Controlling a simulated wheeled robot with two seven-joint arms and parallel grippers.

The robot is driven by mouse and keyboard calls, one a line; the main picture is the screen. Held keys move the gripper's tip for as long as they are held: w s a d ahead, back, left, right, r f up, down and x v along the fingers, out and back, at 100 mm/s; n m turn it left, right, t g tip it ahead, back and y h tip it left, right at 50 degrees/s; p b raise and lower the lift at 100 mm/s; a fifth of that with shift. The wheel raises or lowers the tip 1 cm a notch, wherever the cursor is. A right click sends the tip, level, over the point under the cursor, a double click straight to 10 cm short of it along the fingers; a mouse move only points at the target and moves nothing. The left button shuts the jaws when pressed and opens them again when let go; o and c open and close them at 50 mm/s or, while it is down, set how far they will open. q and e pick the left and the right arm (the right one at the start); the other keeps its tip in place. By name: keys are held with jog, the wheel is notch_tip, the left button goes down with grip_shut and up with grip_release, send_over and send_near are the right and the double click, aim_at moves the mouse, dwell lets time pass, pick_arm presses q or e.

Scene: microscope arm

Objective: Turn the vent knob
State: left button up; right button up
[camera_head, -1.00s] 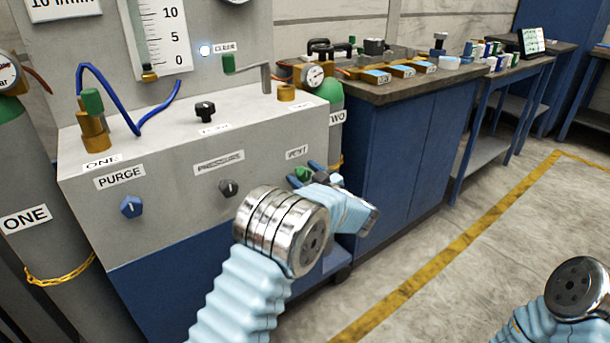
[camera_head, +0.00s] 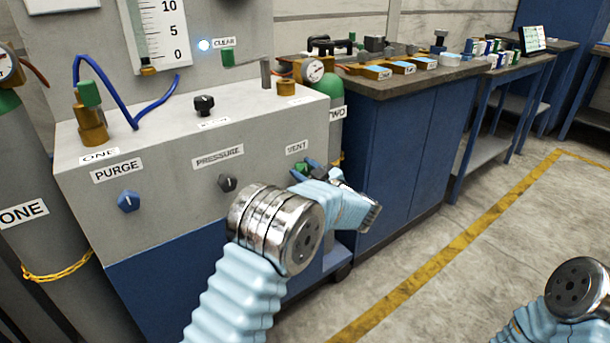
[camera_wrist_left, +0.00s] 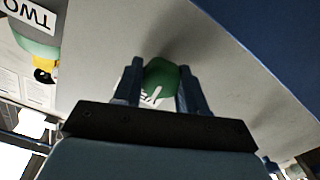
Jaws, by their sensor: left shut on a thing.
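The vent knob is green with a white mark and sits on the front of the grey panel (camera_head: 160,165), under the VENT label (camera_head: 297,147). In the left wrist view the vent knob (camera_wrist_left: 160,82) lies between the two dark blue fingers of my left gripper (camera_wrist_left: 157,90). The left gripper is shut on it. In the head view the gripper (camera_head: 308,170) and wrist partly cover the knob. My right arm's metal joint shows at the lower right, but its gripper is out of view.
A blue purge knob (camera_head: 128,201) and a black pressure knob (camera_head: 227,183) sit left on the same panel. A black knob (camera_head: 204,105) stands on top.

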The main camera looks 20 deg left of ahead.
pick_arm(q)
jog(key=n+b, duration=0.4)
jog(key=b, duration=0.1)
jog(key=n+b, duration=0.2)
jog(key=shift+f, duration=0.35)
jog(key=n+b, duration=0.7)
jog(key=b, duration=0.1)
jog(key=shift+r+n+b, duration=0.1)
jog(key=shift+n+b, duration=1.25)
jog(key=shift+n, duration=0.25)
pick_arm(e)
notch_tip(320, 180, down, 18)
jog(key=d, duration=0.1)
jog(key=shift+w+d, duration=0.3)
jog(key=shift+w, duration=0.15)
pick_arm(q)
jog(key=shift+s, duration=0.1)
jog(key=o, duration=1.1)
jog(key=shift+r, duration=0.1)
jog(key=shift+c, duration=0.2)
jog(key=v, duration=1.3)
jog(key=shift+s+d+p, duration=0.25)
jog(key=shift+p, duration=0.1)
pick_arm(e)
jog(key=shift+r, duration=0.35)
